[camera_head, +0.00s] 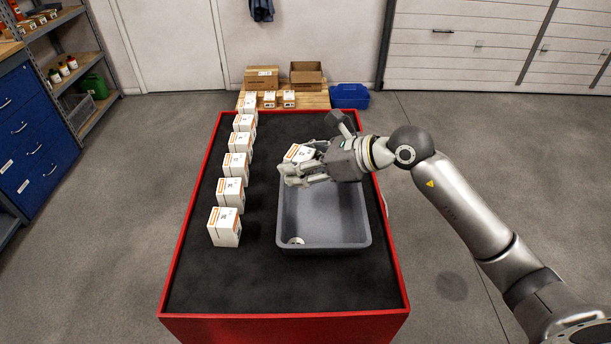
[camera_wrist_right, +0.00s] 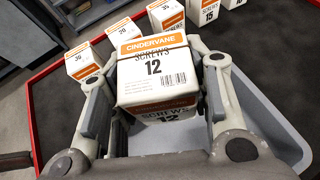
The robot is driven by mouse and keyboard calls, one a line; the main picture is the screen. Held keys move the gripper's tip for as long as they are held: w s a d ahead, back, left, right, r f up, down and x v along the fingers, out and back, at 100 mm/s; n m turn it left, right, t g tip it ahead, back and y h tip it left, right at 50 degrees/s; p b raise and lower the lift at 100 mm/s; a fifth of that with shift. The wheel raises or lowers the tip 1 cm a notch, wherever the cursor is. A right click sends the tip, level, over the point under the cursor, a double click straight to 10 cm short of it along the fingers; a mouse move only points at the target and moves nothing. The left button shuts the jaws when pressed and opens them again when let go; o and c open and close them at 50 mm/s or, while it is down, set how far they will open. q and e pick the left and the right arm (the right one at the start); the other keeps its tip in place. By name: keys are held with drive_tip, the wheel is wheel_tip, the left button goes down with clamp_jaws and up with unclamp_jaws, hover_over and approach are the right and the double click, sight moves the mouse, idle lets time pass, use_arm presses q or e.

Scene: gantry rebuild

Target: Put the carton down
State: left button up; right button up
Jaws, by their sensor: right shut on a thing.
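A white and orange carton (camera_wrist_right: 157,75) labelled "Cindervane Screws 12" sits between the fingers of my right gripper (camera_wrist_right: 150,88) in the right wrist view. In the head view my right gripper (camera_head: 290,172) is shut on this carton (camera_head: 298,152) above the far part of a grey bin (camera_head: 325,215). The gripper hides part of the carton. The bin stands on the black top of a red-sided table (camera_head: 270,282). My left gripper is not in view.
Several similar cartons (camera_head: 225,227) stand in a row along the table's left side. A small round pale item (camera_head: 296,241) lies in the bin's near left corner. The table's near part is clear. Beyond the table are a pallet (camera_head: 318,99), cardboard boxes (camera_head: 306,74) and a blue crate (camera_head: 350,96).

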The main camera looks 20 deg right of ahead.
drive_tip(key=w+f, duration=0.1)
drive_tip(key=w+d+f, duration=0.1)
drive_tip(key=f, duration=0.1)
drive_tip(key=w+f, duration=0.1)
drive_tip(key=shift+d+f+p, duration=0.3)
drive_tip(key=shift+d+p, duration=0.05)
drive_tip(key=shift+d, duration=0.05)
drive_tip(key=f, duration=0.1)
drive_tip(key=f+p, duration=0.1)
drive_tip(key=f, duration=0.1)
drive_tip(key=shift+w+d, duration=0.1)
drive_tip(key=shift+w, duration=0.1)
drive_tip(key=shift+f, duration=0.3)
drive_tip(key=shift+f, duration=0.2)
drive_tip(key=o, duration=1.1)
drive_tip(key=shift+r, duration=0.1)
